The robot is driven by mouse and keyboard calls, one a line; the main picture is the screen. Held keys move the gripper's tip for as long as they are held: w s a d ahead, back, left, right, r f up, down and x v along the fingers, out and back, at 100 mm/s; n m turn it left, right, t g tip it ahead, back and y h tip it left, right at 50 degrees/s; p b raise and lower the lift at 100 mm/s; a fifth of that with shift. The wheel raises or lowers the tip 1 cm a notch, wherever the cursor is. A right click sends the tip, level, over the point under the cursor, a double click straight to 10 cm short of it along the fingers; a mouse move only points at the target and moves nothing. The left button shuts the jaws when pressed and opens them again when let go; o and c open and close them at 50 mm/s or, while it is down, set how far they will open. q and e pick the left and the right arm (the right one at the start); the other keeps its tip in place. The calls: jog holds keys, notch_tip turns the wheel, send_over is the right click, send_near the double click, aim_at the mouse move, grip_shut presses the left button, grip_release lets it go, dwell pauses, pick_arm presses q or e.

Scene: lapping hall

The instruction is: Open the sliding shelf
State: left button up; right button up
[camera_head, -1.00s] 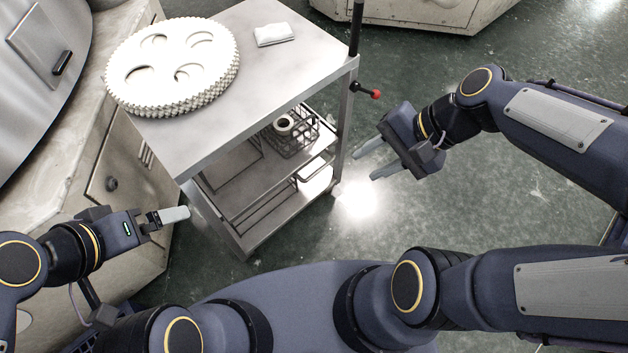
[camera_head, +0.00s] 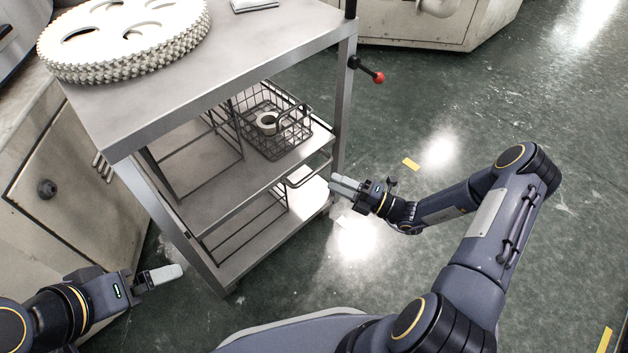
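The sliding shelf (camera_head: 225,188) is the middle level of a grey metal trolley. A looped bar handle (camera_head: 308,172) sticks out at its front right. The shelf appears pushed in, level with the trolley frame. My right gripper (camera_head: 334,184) is just right of and below the handle, beside the trolley's right front leg. Its fingertips point left at the trolley and hold nothing that I can see. Its two fingers overlap, so their gap is unclear. My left gripper (camera_head: 180,270) is low at the left, apart from the trolley, with its fingers seen edge-on.
A wire basket (camera_head: 285,146) with a pale ring (camera_head: 267,122) in it stands on the shelf. Toothed discs (camera_head: 125,35) lie on the trolley top (camera_head: 240,55). A red-knobbed lever (camera_head: 378,77) juts out right. Machine cabinets stand left and behind. Floor at right is clear.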

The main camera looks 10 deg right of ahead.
aim_at(314, 172)
jog(key=b+x, duration=0.2)
jog(key=x, duration=0.5)
jog(key=shift+a+r, duration=0.1)
jog(key=shift+a, duration=0.2)
grip_shut()
